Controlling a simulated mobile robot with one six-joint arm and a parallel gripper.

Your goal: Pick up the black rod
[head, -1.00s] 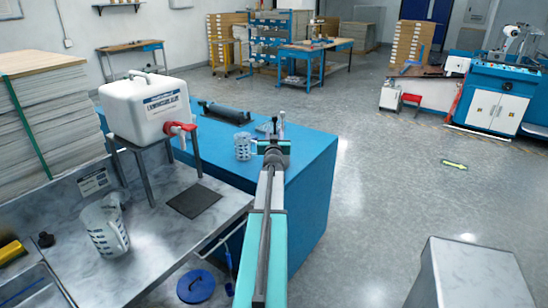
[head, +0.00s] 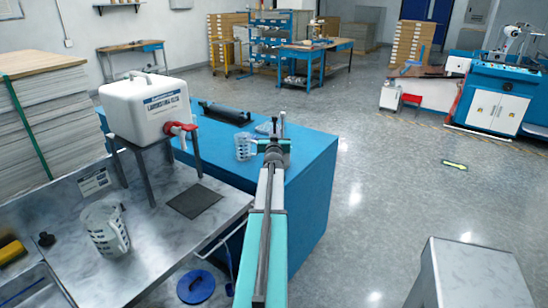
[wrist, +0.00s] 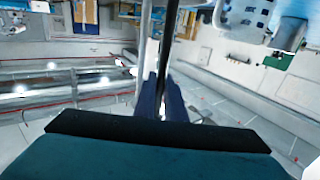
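The black rod (wrist: 169,45) is a thin dark stick that crosses the upper middle of the wrist view. Its lower part lies between the two dark blue fingers of my gripper (wrist: 164,98). The fingers sit close along both sides of it and look shut on it. In the head view my gripper (head: 276,146) is over the blue table (head: 308,168), and a thin dark upright (head: 282,122) stands at its end. The rod's lower end is hidden by the gripper.
A white container with a red tap (head: 150,108) stands on a metal stand at left. Open floor lies to the right.

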